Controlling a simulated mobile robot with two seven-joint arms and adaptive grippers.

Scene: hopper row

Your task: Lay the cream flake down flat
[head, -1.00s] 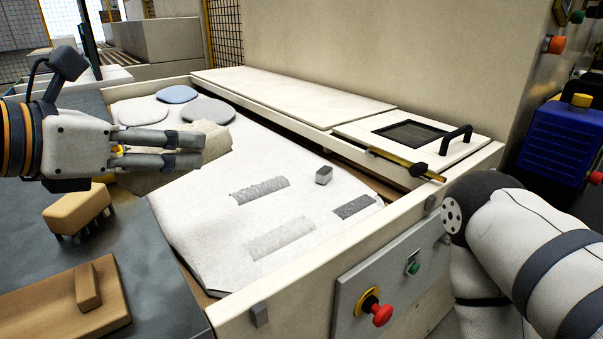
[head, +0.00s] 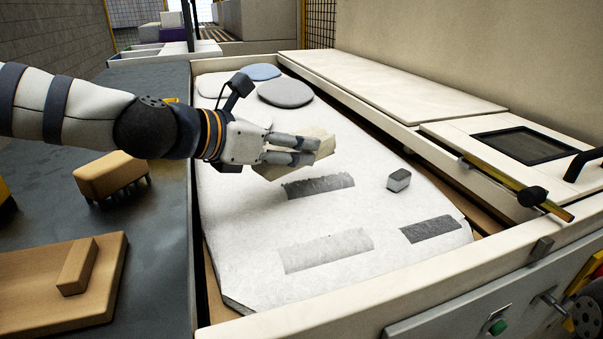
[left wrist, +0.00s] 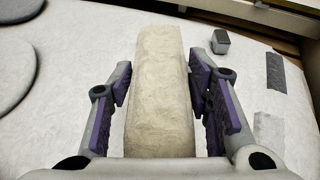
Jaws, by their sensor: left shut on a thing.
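The cream flake (head: 325,147) is a pale, rough-surfaced slab in my left gripper (head: 312,151). In the left wrist view the flake (left wrist: 160,95) runs lengthwise between the two purple-padded fingers, and its lower end is cut off by the gripper body. My left gripper is shut on it, over the white felt sheet (head: 235,245). In the head view the fingers cover part of the flake. I cannot tell whether its lower edge touches the sheet. My right gripper is out of view.
Grey patches (head: 325,250) and a small grey block (head: 398,180) lie on the sheet nearer the front and right. Rounded grey and blue pads (head: 285,93) lie at the back. A wooden brush (head: 110,176) and a wooden board (head: 100,270) are on the dark left table.

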